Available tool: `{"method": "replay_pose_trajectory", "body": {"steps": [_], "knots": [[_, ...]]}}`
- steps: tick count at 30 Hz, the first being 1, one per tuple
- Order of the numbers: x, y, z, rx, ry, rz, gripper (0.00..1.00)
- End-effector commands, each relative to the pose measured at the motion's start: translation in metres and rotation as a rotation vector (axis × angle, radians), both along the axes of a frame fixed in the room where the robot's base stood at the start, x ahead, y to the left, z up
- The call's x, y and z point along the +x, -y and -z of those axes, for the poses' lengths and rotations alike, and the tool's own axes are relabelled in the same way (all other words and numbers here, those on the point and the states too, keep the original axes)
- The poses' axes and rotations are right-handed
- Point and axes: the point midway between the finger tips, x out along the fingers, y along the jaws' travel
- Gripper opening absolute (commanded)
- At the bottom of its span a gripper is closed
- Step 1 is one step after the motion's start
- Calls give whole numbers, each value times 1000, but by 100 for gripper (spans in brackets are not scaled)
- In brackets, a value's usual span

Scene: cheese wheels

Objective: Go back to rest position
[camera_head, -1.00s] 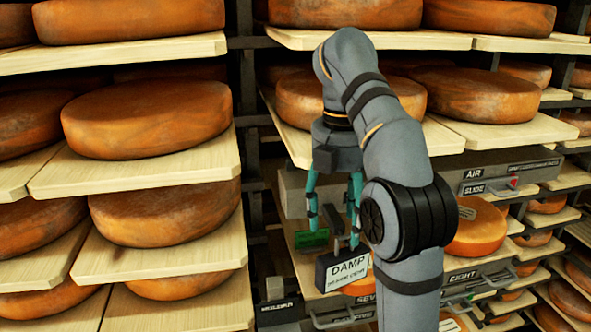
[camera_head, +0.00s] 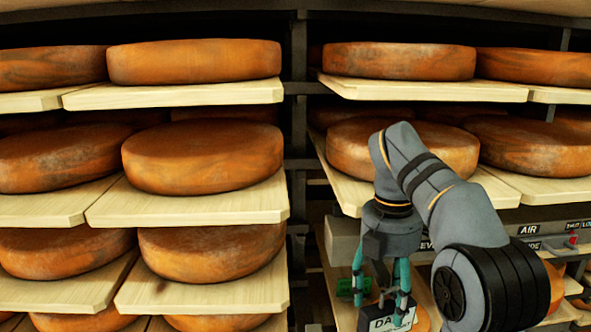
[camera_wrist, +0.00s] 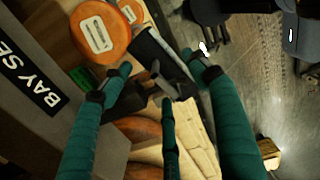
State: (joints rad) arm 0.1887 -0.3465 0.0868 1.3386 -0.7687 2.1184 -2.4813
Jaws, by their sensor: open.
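My gripper (camera_head: 380,294) hangs pointing down at the lower right of the head view, with its teal fingers spread. A dark box (camera_head: 388,318) with a white label starting "DA" is just below and behind the fingers, cut off by the bottom edge. In the wrist view my gripper (camera_wrist: 162,82) shows its fingers apart, with a dark box-like thing (camera_wrist: 155,55) and a handle-like part beyond the tips. I cannot tell whether any finger touches it. A green item (camera_head: 346,287) lies left of the fingers and also shows in the wrist view (camera_wrist: 84,78).
Wooden shelves (camera_head: 190,207) with orange cheese wheels (camera_head: 203,157) fill the left. More wheels (camera_head: 400,61) stand above and behind my arm. A grey panel marked "AIR" (camera_head: 528,231) is at right. A grey "BAY SE" panel (camera_wrist: 32,125) is near the fingers. A dark gap separates the racks.

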Motion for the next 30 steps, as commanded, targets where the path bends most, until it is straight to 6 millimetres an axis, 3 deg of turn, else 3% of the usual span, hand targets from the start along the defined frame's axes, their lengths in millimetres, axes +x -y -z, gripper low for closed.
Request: {"method": "replay_pose_trajectory", "body": {"steps": [6, 30], "knots": [[0, 1, 20, 1, 0, 2, 60], [-5, 1, 13, 0, 1, 0, 60]]}}
